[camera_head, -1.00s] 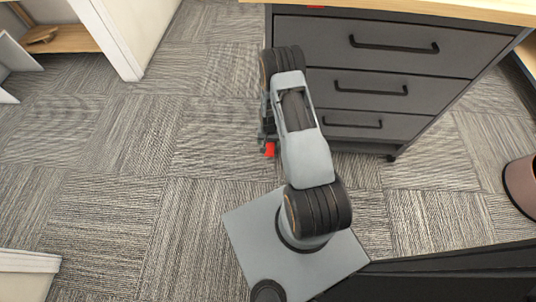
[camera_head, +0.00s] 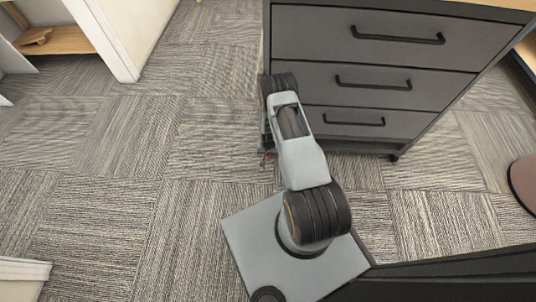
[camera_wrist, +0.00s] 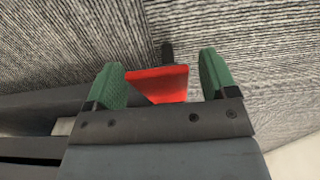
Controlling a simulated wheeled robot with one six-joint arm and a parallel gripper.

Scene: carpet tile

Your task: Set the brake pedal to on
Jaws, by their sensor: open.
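The red brake pedal (camera_wrist: 158,82) shows in the wrist view as a flat red plate, with a dark stem behind its top edge. My gripper (camera_wrist: 163,77) is open, with one green fingertip on each side of the pedal. I cannot tell whether either fingertip touches it. In the head view only a small red spot of the pedal (camera_head: 269,156) shows beside my arm, low at the left side of the dark drawer cabinet (camera_head: 372,62). My gripper is mostly hidden there behind my own arm. The pedal's on or off position cannot be read.
The cabinet has black bar handles and a caster at its lower right. Open carpet (camera_head: 130,160) lies to the left. A white partition (camera_head: 112,35) and a wooden shelf (camera_head: 58,39) stand at the upper left. A brown round object (camera_head: 524,183) is at the right edge.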

